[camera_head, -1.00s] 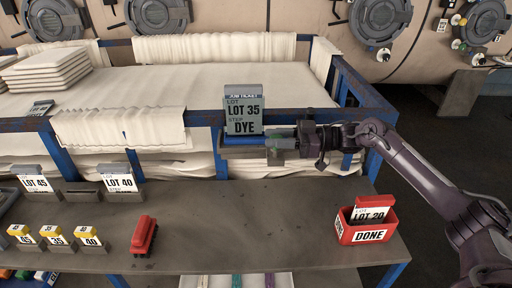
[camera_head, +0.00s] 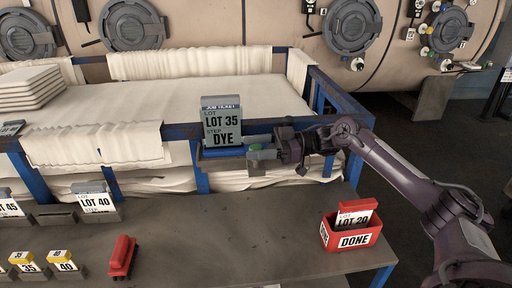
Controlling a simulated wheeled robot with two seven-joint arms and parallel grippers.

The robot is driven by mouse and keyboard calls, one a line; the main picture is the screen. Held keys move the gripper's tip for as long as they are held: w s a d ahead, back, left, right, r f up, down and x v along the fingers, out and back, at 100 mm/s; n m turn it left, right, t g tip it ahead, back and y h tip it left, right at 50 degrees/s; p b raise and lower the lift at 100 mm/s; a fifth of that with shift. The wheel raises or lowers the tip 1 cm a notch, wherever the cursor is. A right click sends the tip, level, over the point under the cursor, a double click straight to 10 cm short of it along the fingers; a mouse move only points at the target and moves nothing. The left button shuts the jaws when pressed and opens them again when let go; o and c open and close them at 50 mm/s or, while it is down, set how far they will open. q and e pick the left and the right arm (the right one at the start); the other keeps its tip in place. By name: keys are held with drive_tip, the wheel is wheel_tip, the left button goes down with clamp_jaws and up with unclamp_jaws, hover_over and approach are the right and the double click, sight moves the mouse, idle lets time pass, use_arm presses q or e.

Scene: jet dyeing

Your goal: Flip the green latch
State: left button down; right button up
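A small green piece (camera_head: 255,147), which looks like the green latch, sits at the right end of the blue holder (camera_head: 222,152) on the cart's front rail. The holder bears an upright grey job ticket (camera_head: 222,127) reading LOT 35, STEP DYE. My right gripper (camera_head: 264,158) reaches in from the right, with its fingertips at the green piece and partly hiding it. I cannot tell whether the fingers touch it or how far apart they are. My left gripper is out of view.
The blue-framed cart (camera_head: 335,92) is full of white cloth. On the grey table (camera_head: 215,235) in front are a red DONE box (camera_head: 354,240) with a LOT 20 card, a red object (camera_head: 122,257) and several lot cards. Between them the table is clear.

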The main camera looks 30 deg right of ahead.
drive_tip(key=shift+s+d+f, duration=0.1)
drive_tip(key=shift+s+d, duration=0.05)
drive_tip(key=shift+d, duration=0.25)
drive_tip(key=b+v, duration=0.2)
drive_tip(key=v, duration=0.5)
drive_tip(key=shift+b, duration=0.3)
